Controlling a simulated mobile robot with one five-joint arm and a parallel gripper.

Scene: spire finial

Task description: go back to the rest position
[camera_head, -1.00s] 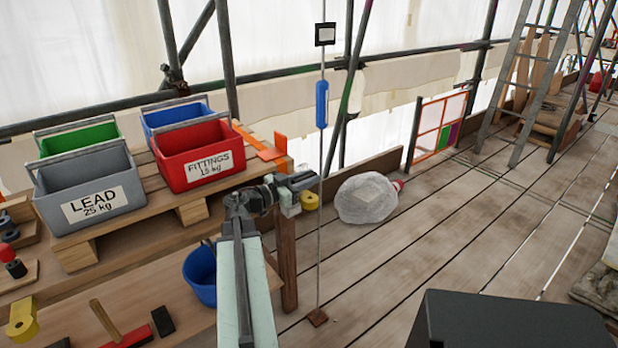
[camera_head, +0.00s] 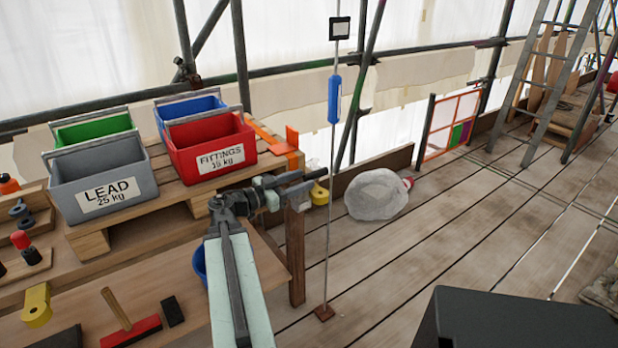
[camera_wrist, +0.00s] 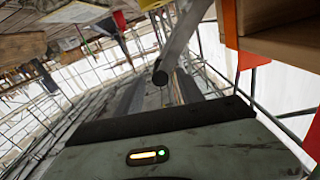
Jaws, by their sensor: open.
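My gripper (camera_head: 306,182) is at the end of my pale green arm, in the middle of the head view. It is open, and nothing shows between its fingers. It is beside the right end of the wooden pallet bench, in front of a yellow object (camera_head: 319,194). In the wrist view, a grey bar and dark fingers (camera_wrist: 150,95) show above my wrist housing, with scaffold poles beyond.
A grey LEAD bin (camera_head: 102,179), a red FITTINGS bin (camera_head: 211,150), a blue bin (camera_head: 188,108) and a green bin (camera_head: 92,130) stand on the pallet. A thin upright rod with a blue sleeve (camera_head: 334,99) stands close right of my gripper. Floor to the right is mostly clear.

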